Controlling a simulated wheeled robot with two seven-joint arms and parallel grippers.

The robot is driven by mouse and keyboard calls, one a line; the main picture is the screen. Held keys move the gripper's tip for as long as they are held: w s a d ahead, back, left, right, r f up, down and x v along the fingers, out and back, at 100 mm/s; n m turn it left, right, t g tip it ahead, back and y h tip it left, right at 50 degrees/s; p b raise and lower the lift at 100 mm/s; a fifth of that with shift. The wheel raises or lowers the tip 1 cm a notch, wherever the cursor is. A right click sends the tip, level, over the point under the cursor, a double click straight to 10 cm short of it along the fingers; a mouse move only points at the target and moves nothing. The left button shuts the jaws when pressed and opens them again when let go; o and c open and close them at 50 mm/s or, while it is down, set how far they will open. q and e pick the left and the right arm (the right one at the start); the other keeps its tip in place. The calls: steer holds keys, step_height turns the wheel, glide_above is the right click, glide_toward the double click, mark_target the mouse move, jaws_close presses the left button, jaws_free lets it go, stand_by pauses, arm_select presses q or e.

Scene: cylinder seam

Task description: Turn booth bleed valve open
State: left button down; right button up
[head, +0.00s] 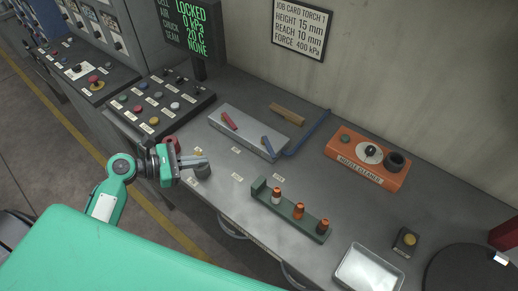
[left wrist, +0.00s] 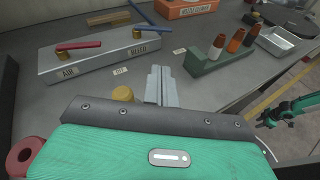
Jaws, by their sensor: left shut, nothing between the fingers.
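The grey valve box (head: 248,122) carries a red lever (head: 229,120) and a blue lever (head: 267,144). In the left wrist view the red lever (left wrist: 85,44) sits above the label AIR. The blue lever (left wrist: 146,28) sits above the label BLEED, on a brass pivot. Both levers appear to lie flat along the box. My left gripper (head: 206,160) is shut and empty, in front of the box and apart from it. Its closed fingers (left wrist: 160,85) point toward the BLEED side. My right gripper is not in the head view; a green arm of mine (left wrist: 292,108) shows at the left wrist view's right edge.
A brass-topped knob (left wrist: 122,93) stands beside the left fingers. A green rack (head: 290,212) with several orange-tipped nozzles is to the right.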

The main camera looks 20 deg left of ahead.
arm_select(q)
steer(key=n, duration=0.1)
steer(key=p, duration=0.6)
glide_toward(269, 148)
steer(key=d, duration=0.1)
steer(key=w+d+f, duration=0.1)
steer(key=d, duration=0.1)
steer(key=w+d+f, duration=0.1)
steer(key=shift+d, duration=0.4)
steer(key=shift+w+d+f+g, duration=0.15)
steer(key=shift+w+d+g, duration=0.1)
steer(key=shift+d+g, duration=0.05)
